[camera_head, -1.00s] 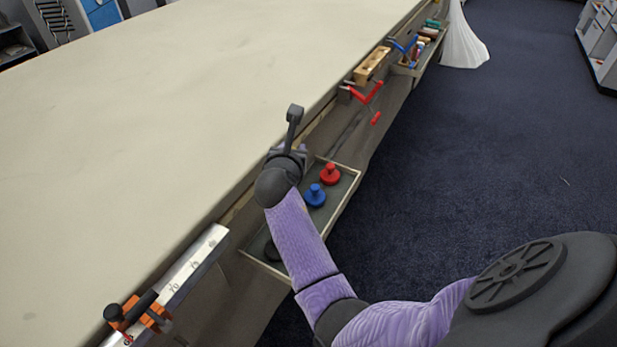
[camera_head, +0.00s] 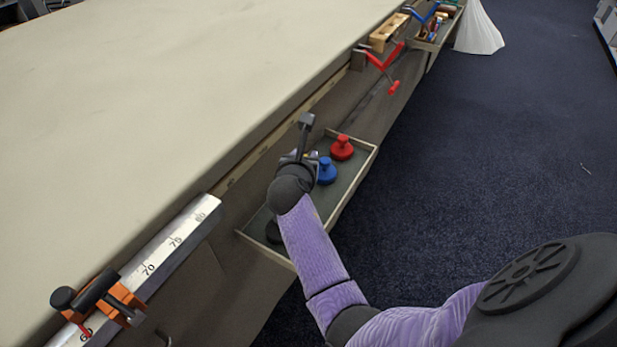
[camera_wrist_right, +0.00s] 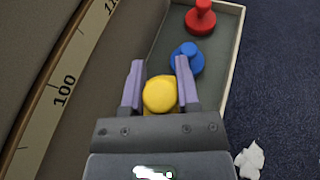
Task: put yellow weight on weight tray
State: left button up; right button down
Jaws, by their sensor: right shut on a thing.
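The yellow weight (camera_wrist_right: 160,95) shows in the right wrist view between the two fingers of my right gripper (camera_wrist_right: 160,80), which is shut on it. In the head view my right gripper (camera_head: 304,158) is over the weight tray (camera_head: 357,182), and its wrist hides most of the yellow weight. The tray is a shallow box with a dark green floor at the table's side; its rim also shows in the right wrist view (camera_wrist_right: 237,60). I cannot tell whether the weight touches the tray floor. My left gripper is not in view.
A blue weight (camera_head: 326,171) and a red weight (camera_head: 342,148) stand in the tray beyond my gripper. A dark weight (camera_head: 273,231) is partly hidden by my arm. A ruler with an orange clamp (camera_head: 105,297) lies along the table edge. A red clamp (camera_head: 385,65) hangs farther along.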

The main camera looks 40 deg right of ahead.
notch_tip(320, 180, down, 9)
jog(key=b, duration=0.5)
jog(key=shift+r+b, duration=0.1)
jog(key=shift+b, duration=0.2)
jog(key=shift+r, duration=0.3)
jog(key=shift+f, duration=0.1)
jog(key=c, duration=0.8)
grip_release()
jog(key=shift+f, duration=0.15)
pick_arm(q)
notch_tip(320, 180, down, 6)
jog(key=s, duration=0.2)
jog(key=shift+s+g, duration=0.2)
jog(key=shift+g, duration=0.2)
pick_arm(e)
jog(key=o, duration=0.5)
jog(key=shift+c, duration=0.2)
